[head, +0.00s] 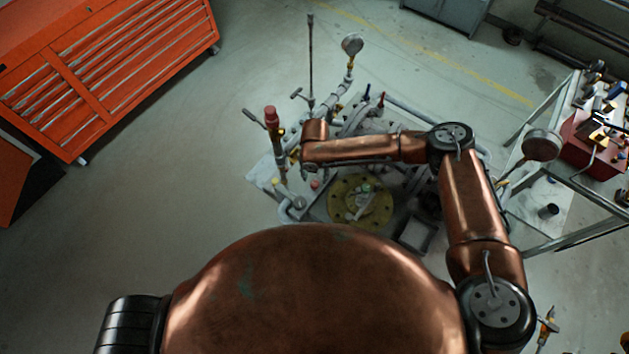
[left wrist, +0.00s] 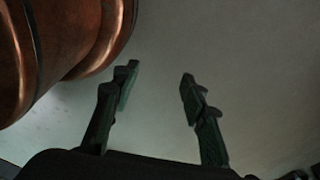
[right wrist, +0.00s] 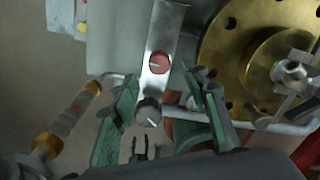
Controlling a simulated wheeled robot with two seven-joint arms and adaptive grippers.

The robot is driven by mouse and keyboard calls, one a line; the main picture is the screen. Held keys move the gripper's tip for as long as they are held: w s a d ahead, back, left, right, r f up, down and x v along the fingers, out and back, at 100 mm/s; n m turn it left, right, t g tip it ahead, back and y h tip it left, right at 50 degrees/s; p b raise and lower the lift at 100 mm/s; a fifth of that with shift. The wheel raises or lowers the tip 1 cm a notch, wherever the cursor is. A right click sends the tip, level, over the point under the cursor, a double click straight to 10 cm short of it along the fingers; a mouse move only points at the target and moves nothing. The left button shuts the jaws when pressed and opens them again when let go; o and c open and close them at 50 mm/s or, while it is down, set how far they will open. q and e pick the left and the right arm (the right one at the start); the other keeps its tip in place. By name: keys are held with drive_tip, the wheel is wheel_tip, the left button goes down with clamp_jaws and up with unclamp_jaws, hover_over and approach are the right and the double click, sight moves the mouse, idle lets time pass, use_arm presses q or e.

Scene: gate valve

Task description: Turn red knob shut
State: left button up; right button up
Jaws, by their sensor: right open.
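A small round red knob (right wrist: 159,63) with a pale line across its face sits on a flat metal plate (right wrist: 163,30) in the right wrist view. A small red knob (head: 315,184) also shows in the head view, below the end of my right arm. My right gripper (right wrist: 160,78) is open, its green fingers apart on either side of the plate's lower end. The red knob appears just beyond the fingertips, roughly midway between them. A dark and silver knob (right wrist: 149,112) appears between the fingers. My left gripper (left wrist: 159,76) is open and empty, over plain floor.
A yellow flange (head: 360,202) lies right of the red knob; it also shows in the right wrist view (right wrist: 215,55). A red-topped upright fitting (head: 271,118) and a gauge (head: 351,45) rise nearby. An orange cabinet (head: 110,65) stands left, with open floor between.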

sight(315, 184)
wheel_tip(315, 184, down, 5)
drive_tip(key=shift+f, duration=0.1)
use_arm(q)
drive_tip(key=shift+w+r, duration=0.3)
drive_tip(key=shift+w, duration=0.45)
drive_tip(key=shift+s, duration=0.1)
use_arm(e)
drive_tip(key=shift+c, duration=0.7)
clamp_jaws()
use_arm(q)
drive_tip(key=shift+s, duration=0.15)
